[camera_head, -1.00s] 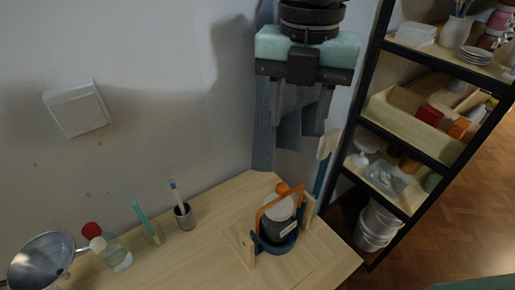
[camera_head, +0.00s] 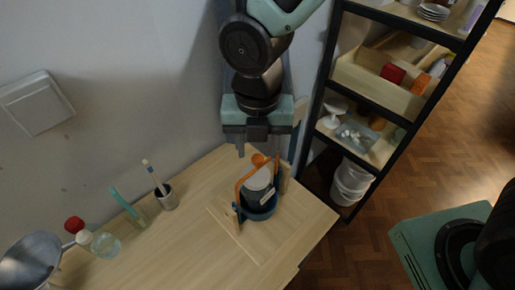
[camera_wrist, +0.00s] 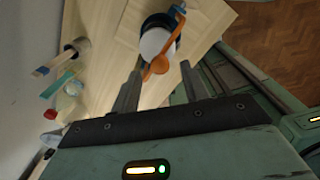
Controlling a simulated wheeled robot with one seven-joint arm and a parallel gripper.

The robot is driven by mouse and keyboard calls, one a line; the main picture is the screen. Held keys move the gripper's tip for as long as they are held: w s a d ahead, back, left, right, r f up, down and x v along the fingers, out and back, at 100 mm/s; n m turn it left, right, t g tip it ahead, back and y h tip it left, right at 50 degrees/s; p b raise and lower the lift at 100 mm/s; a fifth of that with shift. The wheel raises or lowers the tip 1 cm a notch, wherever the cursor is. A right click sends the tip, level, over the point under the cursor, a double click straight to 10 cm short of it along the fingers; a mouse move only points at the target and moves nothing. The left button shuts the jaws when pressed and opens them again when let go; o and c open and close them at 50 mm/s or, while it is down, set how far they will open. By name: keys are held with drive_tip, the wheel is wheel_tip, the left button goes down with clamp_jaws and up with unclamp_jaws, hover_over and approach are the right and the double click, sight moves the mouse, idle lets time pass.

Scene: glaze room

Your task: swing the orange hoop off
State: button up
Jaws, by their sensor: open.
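The orange hoop (camera_head: 241,187) arches over a dark blue pot (camera_head: 262,207) with a pale round top (camera_head: 258,180), held between wooden posts on a board. An orange knob (camera_head: 258,160) sits on the hoop. In the wrist view the hoop (camera_wrist: 175,38) runs across the pale top, and its knob (camera_wrist: 160,65) shows between my fingertips. My gripper (camera_head: 257,152) is open, pointing down, close above and behind the knob in the head view. I cannot tell whether either finger touches it.
On the wooden bench (camera_head: 170,250), a brush cup (camera_head: 167,197), a bottle (camera_head: 105,245) and a metal funnel (camera_head: 28,260) stand left. A black-framed shelf (camera_head: 325,75) stands right. The wall is close behind. Bare bench lies in front of the pot.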

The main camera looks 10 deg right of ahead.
drive_tip(key=shift+f, duration=1.2)
